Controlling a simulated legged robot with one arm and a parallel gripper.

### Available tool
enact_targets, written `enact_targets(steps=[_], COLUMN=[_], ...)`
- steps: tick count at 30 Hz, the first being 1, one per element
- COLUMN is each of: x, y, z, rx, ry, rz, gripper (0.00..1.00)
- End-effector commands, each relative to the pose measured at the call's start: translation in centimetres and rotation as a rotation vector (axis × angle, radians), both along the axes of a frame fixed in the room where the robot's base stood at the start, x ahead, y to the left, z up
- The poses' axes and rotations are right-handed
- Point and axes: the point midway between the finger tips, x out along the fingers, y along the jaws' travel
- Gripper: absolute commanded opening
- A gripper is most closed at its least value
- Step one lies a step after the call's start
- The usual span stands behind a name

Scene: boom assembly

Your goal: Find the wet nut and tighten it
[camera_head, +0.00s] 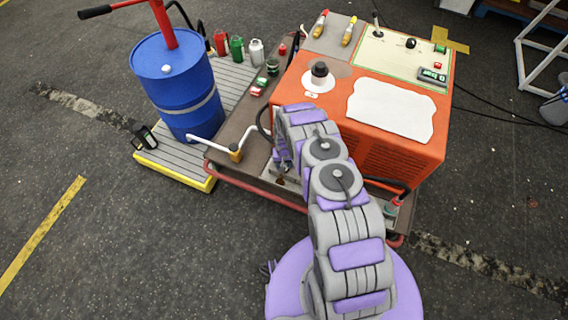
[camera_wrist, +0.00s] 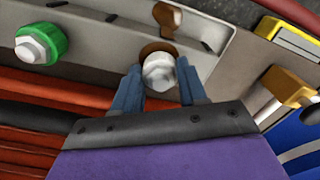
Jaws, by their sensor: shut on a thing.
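A silver nut (camera_wrist: 159,73) sits on a grey metal rail (camera_wrist: 95,42) in the wrist view. A brown stain (camera_wrist: 158,48) shows on the rail right behind it, and I cannot tell whether it is wet. The two blue-grey fingers of my gripper (camera_wrist: 160,88) are around this nut, one on each side, shut on it. A second silver nut (camera_wrist: 36,44) with a green collar is on the rail to the left, apart from my gripper. In the head view my arm reaches down between the orange machine and the cart's front edge; the gripped nut is hidden there.
The orange machine (camera_head: 405,152) stands close beside my arm. A blue drum (camera_head: 178,80) stands further left. A red tube (camera_head: 262,188) runs along the cart's front.

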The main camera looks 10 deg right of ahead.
Motion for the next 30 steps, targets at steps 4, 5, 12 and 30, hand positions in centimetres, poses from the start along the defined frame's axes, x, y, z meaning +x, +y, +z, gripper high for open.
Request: enact_targets(steps=[4, 5, 12, 30], x=[-0.29, -0.3, -0.3, -0.1], y=[0.05, 0.05, 0.05, 0.03], z=[-0.14, -0.15, -0.17, -0.01], rx=[0.0, 0.0, 0.0, 0.0], ry=[0.007, 0.007, 0.007, 0.002], rz=[-0.019, -0.02, -0.022, -0.022], gripper=[0.11, 0.11, 0.11, 0.67])
